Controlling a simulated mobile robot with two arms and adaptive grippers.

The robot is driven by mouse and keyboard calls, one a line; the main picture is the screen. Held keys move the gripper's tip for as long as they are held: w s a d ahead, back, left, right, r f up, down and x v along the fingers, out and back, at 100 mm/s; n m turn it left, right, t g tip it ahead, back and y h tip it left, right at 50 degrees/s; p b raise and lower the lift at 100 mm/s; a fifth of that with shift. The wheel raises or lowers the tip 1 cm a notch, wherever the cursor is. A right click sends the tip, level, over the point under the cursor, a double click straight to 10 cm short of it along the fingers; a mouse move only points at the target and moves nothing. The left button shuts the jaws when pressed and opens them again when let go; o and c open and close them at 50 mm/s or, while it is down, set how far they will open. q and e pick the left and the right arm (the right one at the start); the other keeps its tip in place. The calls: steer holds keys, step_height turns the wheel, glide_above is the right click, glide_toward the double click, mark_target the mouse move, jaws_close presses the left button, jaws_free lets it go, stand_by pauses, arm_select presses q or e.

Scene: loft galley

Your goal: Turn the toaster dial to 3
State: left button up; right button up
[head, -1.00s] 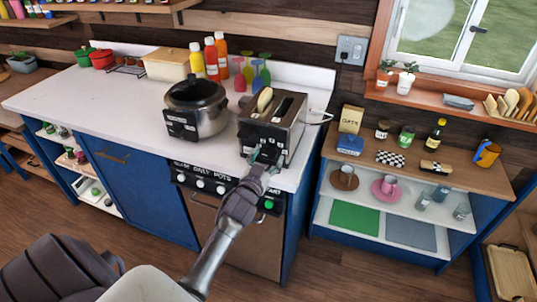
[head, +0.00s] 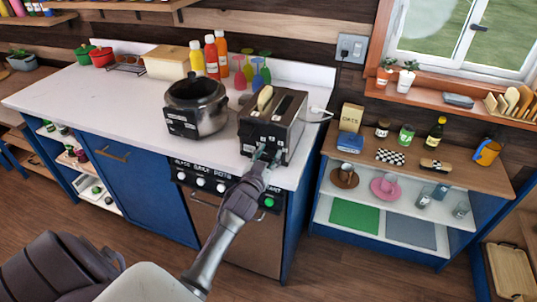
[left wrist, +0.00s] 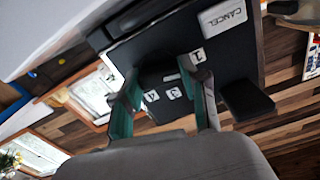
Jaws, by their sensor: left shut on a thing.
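The toaster (head: 271,121) is a dark and steel box on the white counter, with a slice of bread in one slot. Its front panel (left wrist: 235,60) shows in the left wrist view, with a white CANCEL button (left wrist: 222,16), small white number labels and a black lever (left wrist: 247,100). The black dial (left wrist: 155,76) sits between the fingers of my left gripper (left wrist: 163,76), which are shut on it. The left gripper (head: 267,153) also shows in the head view at the toaster's front. I cannot tell which number the dial points to. My right gripper is not in view.
A steel pot (head: 197,106) stands just left of the toaster. Bottles (head: 212,57) and coloured glasses (head: 257,72) stand behind. The stove front (head: 225,188) with knobs is below the gripper. The counter's left part (head: 95,93) is clear.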

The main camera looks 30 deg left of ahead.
arm_select(q)
steer(key=m, duration=0.8)
steer(key=shift+d+f+b, duration=0.1)
steer(key=shift+b, duration=0.25)
steer(key=m, duration=0.6)
steer(key=shift+m+b, duration=0.3)
steer(key=shift+m, duration=0.7)
steer(key=o, duration=1.1)
